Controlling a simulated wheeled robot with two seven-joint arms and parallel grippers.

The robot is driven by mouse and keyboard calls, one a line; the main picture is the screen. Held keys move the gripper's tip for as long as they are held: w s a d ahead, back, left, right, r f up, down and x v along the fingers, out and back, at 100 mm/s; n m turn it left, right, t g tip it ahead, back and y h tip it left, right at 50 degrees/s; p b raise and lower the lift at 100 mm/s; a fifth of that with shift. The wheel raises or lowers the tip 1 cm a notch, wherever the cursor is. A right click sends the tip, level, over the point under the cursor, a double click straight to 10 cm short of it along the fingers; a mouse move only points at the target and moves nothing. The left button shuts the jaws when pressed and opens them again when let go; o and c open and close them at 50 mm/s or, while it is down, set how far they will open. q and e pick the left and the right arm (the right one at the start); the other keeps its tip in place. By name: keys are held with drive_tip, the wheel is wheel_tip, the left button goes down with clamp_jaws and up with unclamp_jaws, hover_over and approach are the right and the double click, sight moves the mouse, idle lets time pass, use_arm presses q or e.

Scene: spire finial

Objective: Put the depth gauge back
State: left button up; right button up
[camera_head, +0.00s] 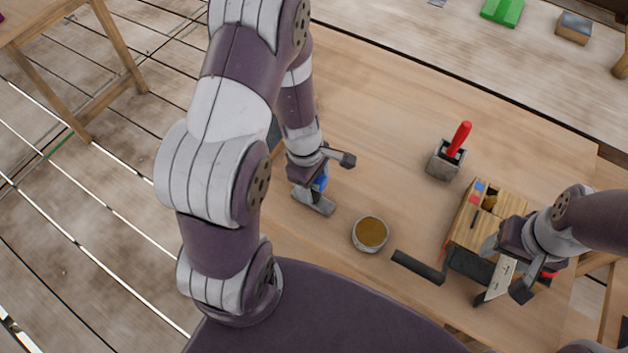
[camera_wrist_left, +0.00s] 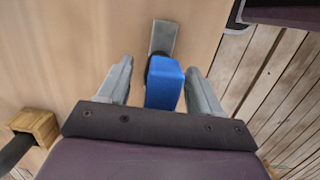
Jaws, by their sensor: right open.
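A tool with a blue block-shaped handle (camera_wrist_left: 165,82) and a flat grey metal plate (camera_wrist_left: 164,38) lies on the table. A dark round part shows where they meet. I cannot tell for sure that this is the depth gauge. In the head view its blue part (camera_head: 320,183) shows beside my left gripper (camera_head: 314,200). My left gripper (camera_wrist_left: 157,88) is open, with one finger on each side of the blue handle and narrow gaps. My right gripper (camera_head: 503,292) is open above the right side of the table, by the wooden rack (camera_head: 462,232); its jaws are partly hidden.
A round bowl with brown contents (camera_head: 370,234) stands mid-table. A grey holder (camera_head: 443,163) holds a red-handled tool (camera_head: 459,137). A black-handled object (camera_head: 418,267) lies in front of the rack. A green object (camera_head: 502,11) is on the far surface. The back-left tabletop is clear.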

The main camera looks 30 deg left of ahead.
use_arm(q)
drive_tip(key=shift+r, duration=0.2)
drive_tip(key=r+p, duration=0.1)
drive_tip(key=r, duration=0.2)
drive_tip(key=a+r+p, duration=0.1)
drive_tip(key=r, duration=0.3)
drive_tip(key=r+p, duration=0.1)
drive_tip(key=r, duration=0.3)
drive_tip(key=shift+a+r, duration=0.25)
drive_tip(key=shift+a, duration=0.05)
drive_tip(key=s+d+r+m+t+y, duration=0.1)
drive_tip(key=s+d+r+m, duration=0.2)
drive_tip(key=m, duration=1.4)
drive_tip(key=shift+s+d+r+y, duration=0.4)
drive_tip(key=shift+s+r, duration=0.15)
drive_tip(key=shift+r, duration=0.15)
drive_tip(key=shift+s, duration=0.1)
